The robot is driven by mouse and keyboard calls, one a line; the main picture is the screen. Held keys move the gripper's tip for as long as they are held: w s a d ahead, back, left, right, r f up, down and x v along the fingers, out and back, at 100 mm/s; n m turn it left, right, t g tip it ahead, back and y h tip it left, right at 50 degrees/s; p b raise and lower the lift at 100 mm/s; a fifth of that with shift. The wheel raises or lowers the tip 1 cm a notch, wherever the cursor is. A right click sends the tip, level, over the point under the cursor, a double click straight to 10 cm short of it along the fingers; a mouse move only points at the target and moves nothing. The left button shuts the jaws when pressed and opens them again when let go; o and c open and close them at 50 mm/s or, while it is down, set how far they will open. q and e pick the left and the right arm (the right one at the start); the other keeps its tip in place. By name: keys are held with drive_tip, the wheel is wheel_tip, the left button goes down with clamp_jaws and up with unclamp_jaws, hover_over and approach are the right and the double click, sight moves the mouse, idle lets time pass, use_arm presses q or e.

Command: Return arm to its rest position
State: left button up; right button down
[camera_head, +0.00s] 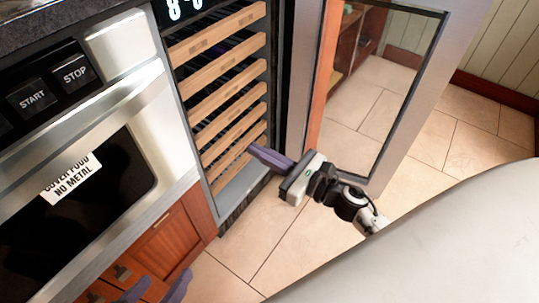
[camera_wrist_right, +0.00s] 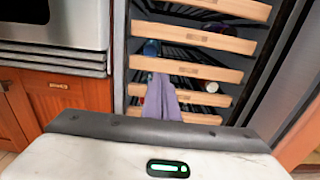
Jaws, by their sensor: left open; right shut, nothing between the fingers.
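My right gripper (camera_head: 254,151) shows in the head view in front of the lower wooden racks of an open wine cooler (camera_head: 222,90). Its purple fingers are together and empty. In the wrist view the shut fingers (camera_wrist_right: 161,98) stand in front of the racks, with bottles behind them; I cannot tell whether they touch a rack. My left gripper (camera_head: 165,278) shows only as two purple fingers at the bottom left edge of the head view, spread apart with nothing seen between them. The rest of it is out of frame.
The cooler's glass door (camera_head: 385,90) stands open beside my right arm. The steel microwave drawer (camera_head: 95,180) with START and STOP buttons is at left, shut, above a wooden cabinet (camera_head: 160,240). The tiled floor (camera_head: 275,245) is open below.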

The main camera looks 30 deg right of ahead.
drive_tip(key=shift+v, duration=1.35)
